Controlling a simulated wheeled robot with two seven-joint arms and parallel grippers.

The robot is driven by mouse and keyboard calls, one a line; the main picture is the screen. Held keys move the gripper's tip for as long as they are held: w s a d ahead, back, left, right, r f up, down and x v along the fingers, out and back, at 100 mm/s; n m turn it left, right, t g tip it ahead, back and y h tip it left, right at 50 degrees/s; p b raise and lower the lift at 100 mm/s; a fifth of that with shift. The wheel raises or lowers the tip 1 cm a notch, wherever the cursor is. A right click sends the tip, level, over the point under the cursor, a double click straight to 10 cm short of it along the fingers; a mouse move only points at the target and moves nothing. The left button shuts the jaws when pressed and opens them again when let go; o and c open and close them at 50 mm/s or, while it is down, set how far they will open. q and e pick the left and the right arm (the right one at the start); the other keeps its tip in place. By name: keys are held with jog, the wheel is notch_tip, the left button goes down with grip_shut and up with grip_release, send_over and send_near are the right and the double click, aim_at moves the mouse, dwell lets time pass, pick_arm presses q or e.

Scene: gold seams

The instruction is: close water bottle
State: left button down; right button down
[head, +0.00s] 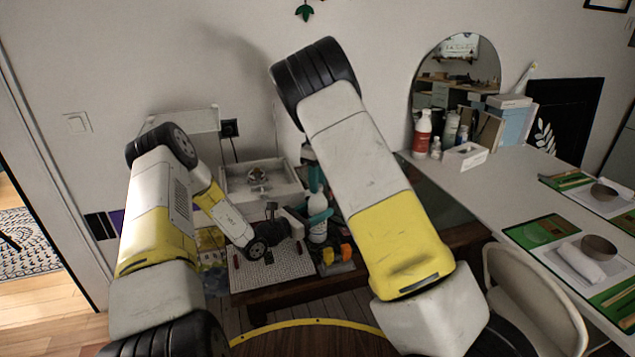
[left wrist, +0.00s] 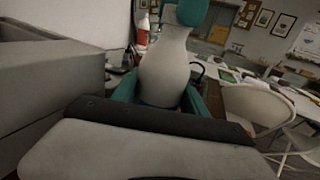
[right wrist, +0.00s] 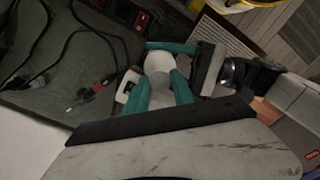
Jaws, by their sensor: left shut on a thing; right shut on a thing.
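The white water bottle (head: 318,202) stands upright above the low table at the centre of the head view. It fills the middle of the left wrist view (left wrist: 165,72). My left gripper (head: 318,222) is shut on the bottle's body, with a teal finger on each side. My right gripper (right wrist: 160,92) is shut at the bottle's top, on what looks like the pale cap (right wrist: 160,98). In the left wrist view, a teal finger covers part of the bottle's top. I cannot tell whether the cap is seated on the neck.
The low table has a white perforated board (head: 272,268). A white tray (head: 290,190) is behind it. Orange and yellow objects (head: 338,253) are beside the bottle. A long white table (head: 500,195) with place mats and a chair (head: 535,300) stands at right. Cables (right wrist: 75,45) show in the right wrist view.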

jog(key=m, duration=0.5)
jog(key=shift+m, duration=0.3)
jog(key=m, duration=1.2)
jog(key=c, duration=1)
grip_release()
notch_tip(320, 180, up, 12)
pick_arm(q)
jog(key=c, duration=0.5)
grip_release()
